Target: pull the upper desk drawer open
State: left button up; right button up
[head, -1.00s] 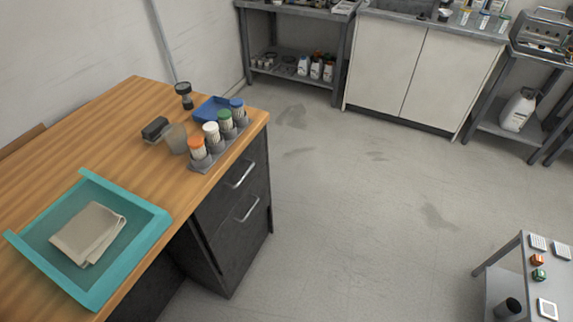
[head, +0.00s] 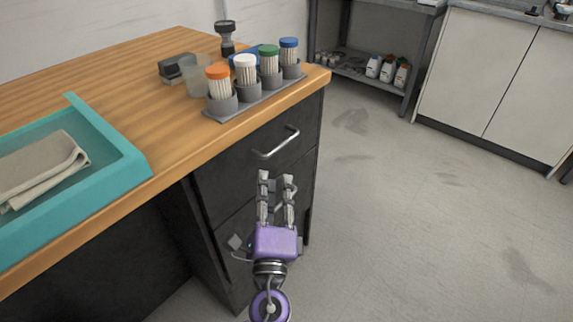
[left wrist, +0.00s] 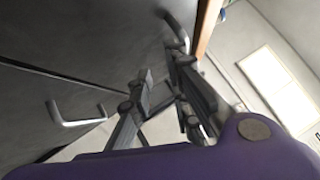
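The upper desk drawer (head: 232,165) has a dark grey front, flush with the cabinet under the wooden desktop. Its silver bar handle (head: 277,142) shows fully in the head view. My left gripper (head: 276,175), with a purple body, is in front of the cabinet, its fingers pointing up toward that handle. The fingers are apart with nothing between them, and the tips appear just below the handle. In the left wrist view the upper handle (left wrist: 178,33) is beyond the fingertips, near the wood edge. The lower drawer's handle (left wrist: 75,116) shows at left; my gripper hides it in the head view. My right gripper is out of view.
On the desktop (head: 120,75) stand a grey rack (head: 255,97) of colour-capped containers near the edge, a teal tray (head: 130,160) with a folded cloth, and a dark cylindrical item (head: 226,38). Floor (head: 420,200) right of the cabinet is clear.

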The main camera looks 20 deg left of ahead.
aim_at(282, 144)
pick_arm(q)
jog(key=shift+m+t+y, duration=0.3)
jog(key=shift+m+t, duration=0.3)
jog(key=shift+t, duration=0.3)
jog(key=w+r, duration=0.1)
jog(key=w, duration=0.1)
jog(key=w+r, duration=0.2)
jog(key=w, duration=0.1)
jog(key=w+r, duration=0.2)
jog(key=w, duration=0.1)
jog(key=shift+a+r, duration=0.25)
jog(key=shift+a, duration=0.1)
jog(key=shift+w+a, duration=0.1)
jog(key=shift+w, duration=0.1)
grip_shut()
